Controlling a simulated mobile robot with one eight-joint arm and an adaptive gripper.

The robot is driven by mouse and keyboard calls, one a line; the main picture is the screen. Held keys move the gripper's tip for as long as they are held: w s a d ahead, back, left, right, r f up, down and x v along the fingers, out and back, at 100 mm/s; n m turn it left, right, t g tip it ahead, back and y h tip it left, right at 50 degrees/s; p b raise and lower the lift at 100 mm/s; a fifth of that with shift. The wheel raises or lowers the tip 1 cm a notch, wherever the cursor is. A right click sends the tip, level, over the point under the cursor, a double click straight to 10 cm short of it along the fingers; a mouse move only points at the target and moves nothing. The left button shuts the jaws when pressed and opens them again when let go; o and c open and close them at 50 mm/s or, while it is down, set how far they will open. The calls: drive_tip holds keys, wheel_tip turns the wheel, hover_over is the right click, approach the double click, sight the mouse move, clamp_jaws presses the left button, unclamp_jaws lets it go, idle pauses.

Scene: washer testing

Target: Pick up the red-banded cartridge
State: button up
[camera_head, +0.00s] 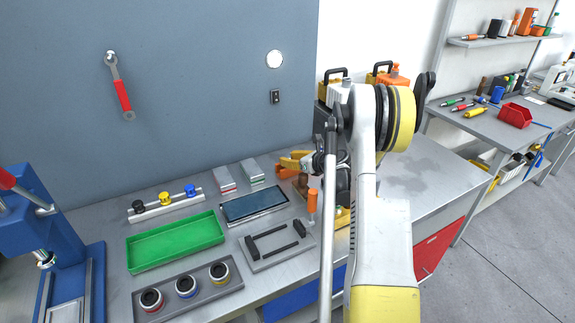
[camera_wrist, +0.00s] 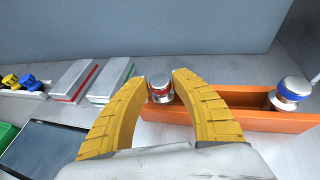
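A silver cartridge with a red band (camera_wrist: 160,86) stands at the left end of the orange bin (camera_wrist: 232,120) in the wrist view. A second cartridge, with a blue band (camera_wrist: 292,92), is at the bin's right end. My gripper (camera_wrist: 161,77) is open, its yellow fingers spread on either side of the red-banded cartridge in the picture; I cannot tell whether they touch it. In the head view my gripper (camera_head: 296,162) is over the orange bin (camera_head: 287,172), and the red-banded cartridge is not clearly visible there.
A grey holder (camera_head: 243,284) with several dark-topped ringed pieces, a green tray (camera_head: 175,241), a dark screen (camera_head: 254,205) and two pale blocks (camera_head: 225,180) share the bench. A blue press (camera_head: 40,240) stands left. A grey wall rises behind the bin.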

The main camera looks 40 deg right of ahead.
clamp_jaws()
